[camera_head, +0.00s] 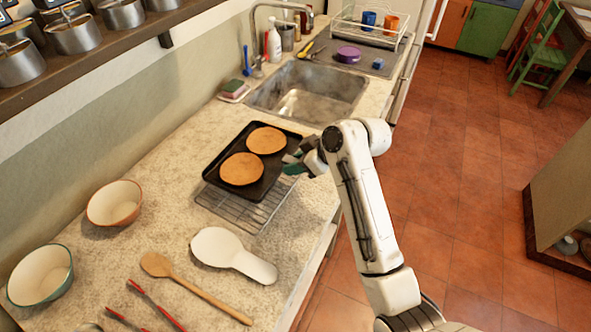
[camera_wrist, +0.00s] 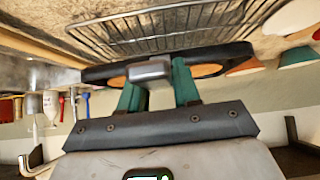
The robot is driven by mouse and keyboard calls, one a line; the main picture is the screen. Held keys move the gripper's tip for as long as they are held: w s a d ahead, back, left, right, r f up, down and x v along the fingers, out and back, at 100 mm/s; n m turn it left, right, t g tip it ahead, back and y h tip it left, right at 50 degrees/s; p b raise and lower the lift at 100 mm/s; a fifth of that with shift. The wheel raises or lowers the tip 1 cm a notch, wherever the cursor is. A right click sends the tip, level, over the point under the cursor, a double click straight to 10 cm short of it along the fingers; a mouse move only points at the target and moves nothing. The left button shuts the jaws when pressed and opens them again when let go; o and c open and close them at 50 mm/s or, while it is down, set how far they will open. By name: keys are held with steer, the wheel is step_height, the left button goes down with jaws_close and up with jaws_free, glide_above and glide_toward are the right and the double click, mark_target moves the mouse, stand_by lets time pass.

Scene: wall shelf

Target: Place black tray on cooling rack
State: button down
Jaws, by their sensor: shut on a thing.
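The black tray (camera_head: 212,168) carries two round brown flat cakes, one at the front (camera_head: 241,169) and one behind (camera_head: 266,140). The wire cooling rack (camera_head: 252,214) lies on the counter, partly covered by the tray in the head view. My gripper (camera_head: 299,161) is shut on the tray's right edge. In the wrist view, the green fingers of my gripper (camera_wrist: 158,88) hold the rim of the tray (camera_wrist: 222,54), and the rack (camera_wrist: 165,28) shows beyond it with a gap. The tray appears raised over the rack's back part; whether it touches is unclear.
A sink (camera_head: 308,92) lies behind the tray. A white spoon rest (camera_head: 232,254), a wooden spoon (camera_head: 195,286) and red tongs (camera_head: 157,304) lie in front. An orange bowl (camera_head: 115,203) and a teal-rimmed bowl (camera_head: 40,275) stand at left. A shelf with pots (camera_head: 75,35) hangs above.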

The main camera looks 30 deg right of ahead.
steer(key=shift+w+f, duration=0.3)
steer(key=shift+f+p, duration=0.55)
steer(key=shift+f, duration=0.95)
steer(key=c, duration=0.8)
jaws_free()
steer(key=b+v, duration=0.1)
steer(key=v, duration=1.1)
steer(key=shift+s+f, duration=0.1)
